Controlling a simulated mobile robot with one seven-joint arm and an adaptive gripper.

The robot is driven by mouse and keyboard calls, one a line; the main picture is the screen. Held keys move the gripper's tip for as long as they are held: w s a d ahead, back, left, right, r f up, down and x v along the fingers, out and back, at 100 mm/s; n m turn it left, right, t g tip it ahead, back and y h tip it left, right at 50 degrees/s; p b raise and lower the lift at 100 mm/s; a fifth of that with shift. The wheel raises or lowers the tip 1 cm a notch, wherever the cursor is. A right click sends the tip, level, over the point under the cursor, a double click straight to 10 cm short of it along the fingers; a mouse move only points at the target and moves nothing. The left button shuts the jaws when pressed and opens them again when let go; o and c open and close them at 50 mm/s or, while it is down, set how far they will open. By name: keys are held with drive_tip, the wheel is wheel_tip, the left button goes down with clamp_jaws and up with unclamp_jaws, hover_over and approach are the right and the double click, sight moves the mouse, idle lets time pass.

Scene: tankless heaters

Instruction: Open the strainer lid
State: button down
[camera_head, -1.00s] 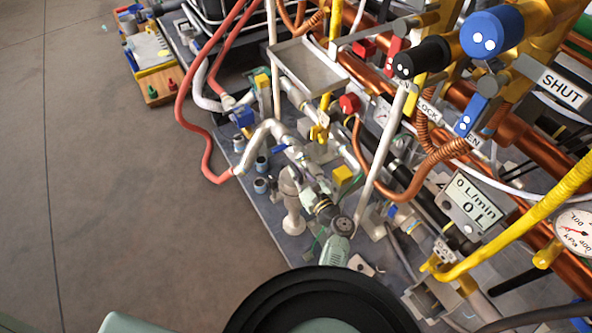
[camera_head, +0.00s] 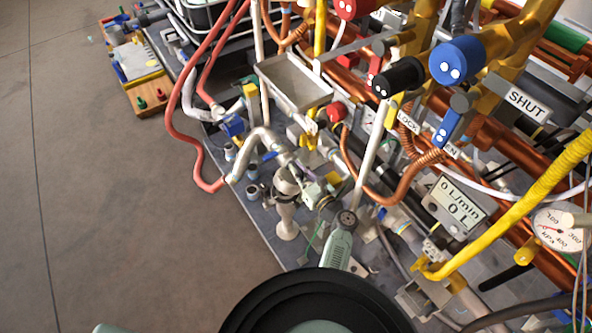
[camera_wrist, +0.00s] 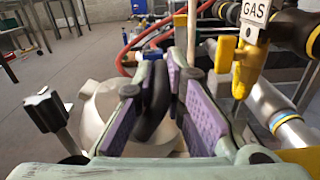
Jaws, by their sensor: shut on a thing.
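The strainer (camera_head: 286,212) is a pale upright body standing on the grey deck, left of my gripper (camera_head: 312,192) in the head view. In the wrist view its pale round top, which looks like the lid (camera_wrist: 98,108), shows behind and left of my fingers. My gripper (camera_wrist: 165,100) has its purple pads on either side of a black curved handle (camera_wrist: 152,103) and is shut on it. The handle seems to belong to the strainer lid, but the joint is hidden by my fingers. From these views the lid looks seated on the body.
A black star knob (camera_wrist: 43,108) stands left of the strainer. A yellow gas valve handle (camera_wrist: 244,68) and a metal pipe are close on the right. A bent pale pipe (camera_head: 262,136) and red hose (camera_head: 172,125) lie behind. Open floor (camera_head: 120,210) is to the left.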

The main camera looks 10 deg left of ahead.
drive_tip(key=shift+d, duration=0.2)
drive_tip(key=c, duration=1.6)
unclamp_jaws()
drive_tip(key=shift+a, duration=0.1)
drive_tip(key=shift+c, duration=0.2)
drive_tip(key=v, duration=1.2)
